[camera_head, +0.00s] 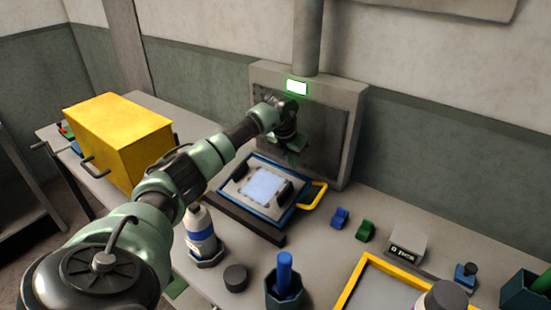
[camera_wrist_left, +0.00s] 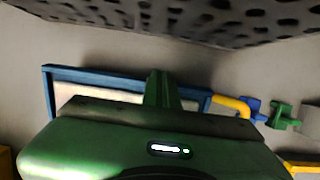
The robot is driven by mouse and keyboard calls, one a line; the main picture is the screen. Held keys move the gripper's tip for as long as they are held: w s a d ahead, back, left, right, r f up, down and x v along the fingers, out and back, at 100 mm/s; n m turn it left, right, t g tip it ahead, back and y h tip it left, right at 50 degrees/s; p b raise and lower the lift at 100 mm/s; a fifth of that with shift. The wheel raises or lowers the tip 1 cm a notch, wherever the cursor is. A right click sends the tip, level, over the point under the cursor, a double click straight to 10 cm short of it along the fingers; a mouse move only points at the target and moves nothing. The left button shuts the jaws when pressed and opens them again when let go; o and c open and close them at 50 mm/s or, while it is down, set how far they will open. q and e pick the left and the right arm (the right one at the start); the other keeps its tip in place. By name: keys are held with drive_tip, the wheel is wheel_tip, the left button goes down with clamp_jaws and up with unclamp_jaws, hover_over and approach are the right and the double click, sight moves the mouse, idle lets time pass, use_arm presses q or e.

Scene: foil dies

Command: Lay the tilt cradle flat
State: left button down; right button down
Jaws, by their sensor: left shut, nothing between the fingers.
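The tilt cradle (camera_head: 290,212), a blue frame with a yellow loop handle (camera_head: 314,196) on its right, is on the bench in front of the grey machine. It bears a pale plate with a light blue sheet (camera_head: 263,186) and two black grips. I cannot tell whether it lies fully flat. My left gripper (camera_head: 292,156) is shut and empty, above the back edge of the cradle. In the left wrist view the shut green fingers (camera_wrist_left: 161,90) overlap the blue frame (camera_wrist_left: 95,76), and the gripper body hides much of it. My right gripper is not in view.
The grey machine (camera_head: 345,135) with a lit green display stands behind. A yellow box (camera_head: 118,130) stands left. A bottle (camera_head: 199,228), a dark cup with a blue object (camera_head: 285,285) and a black cylinder (camera_head: 236,277) stand in front. Blue and green clips (camera_head: 366,230) lie right.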

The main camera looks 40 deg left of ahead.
use_arm(q)
drive_tip(key=b+x, duration=0.2)
drive_tip(key=x, duration=0.1)
drive_tip(key=shift+w+f, duration=0.25)
drive_tip(key=shift+f, duration=0.05)
drive_tip(key=shift+b+x, duration=0.75)
drive_tip(key=shift+x, duration=0.15)
drive_tip(key=shift+s+f, duration=0.1)
drive_tip(key=shift+f, duration=0.05)
